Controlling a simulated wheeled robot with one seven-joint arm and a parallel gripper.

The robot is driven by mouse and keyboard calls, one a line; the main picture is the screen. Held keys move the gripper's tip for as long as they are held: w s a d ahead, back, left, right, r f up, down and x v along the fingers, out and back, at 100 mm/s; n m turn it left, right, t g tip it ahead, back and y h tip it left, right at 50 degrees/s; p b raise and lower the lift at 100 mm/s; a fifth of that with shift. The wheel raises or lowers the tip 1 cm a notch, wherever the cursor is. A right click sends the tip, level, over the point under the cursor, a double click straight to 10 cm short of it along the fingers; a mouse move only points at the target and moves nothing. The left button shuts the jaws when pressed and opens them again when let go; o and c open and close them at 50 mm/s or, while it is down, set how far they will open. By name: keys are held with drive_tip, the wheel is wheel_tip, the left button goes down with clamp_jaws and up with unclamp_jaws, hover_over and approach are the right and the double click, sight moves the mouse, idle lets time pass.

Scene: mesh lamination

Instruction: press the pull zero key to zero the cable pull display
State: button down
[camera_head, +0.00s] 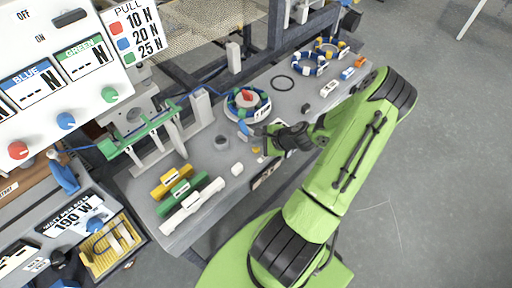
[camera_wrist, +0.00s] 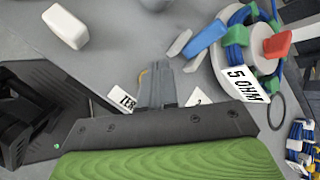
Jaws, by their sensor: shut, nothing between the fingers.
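The display panel (camera_head: 60,80) stands at the upper left in the head view, with blue and green "N" readouts showing dashes and red, blue and green knobs below. A "PULL" card (camera_head: 135,28) beside it lists 10 N, 20 N and 25 N. I cannot make out a key marked pull zero in either view. Labels beside the fingers are partly hidden by the gripper body.
A cable coil (camera_head: 247,102) with a "5 OHM" label (camera_wrist: 243,84) lies near my gripper. A white block (camera_head: 237,168) is to the left. Yellow, green and white bars (camera_head: 180,190) lie at the bench front. More coils (camera_head: 308,64) lie behind. Open floor is at right.

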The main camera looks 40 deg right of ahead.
sight(258, 149)
drive_tip(key=shift+f+b, duration=0.4)
drive_tip(key=shift+f, duration=0.1)
idle(0.6)
drive_tip(key=shift+r, duration=0.1)
drive_tip(key=shift+r+p, duration=0.85)
drive_tip(key=shift+r, duration=0.05)
wheel_tip(258, 149, up, 5)
drive_tip(key=p, duration=0.4)
drive_tip(key=shift+r, duration=0.1)
idle(0.6)
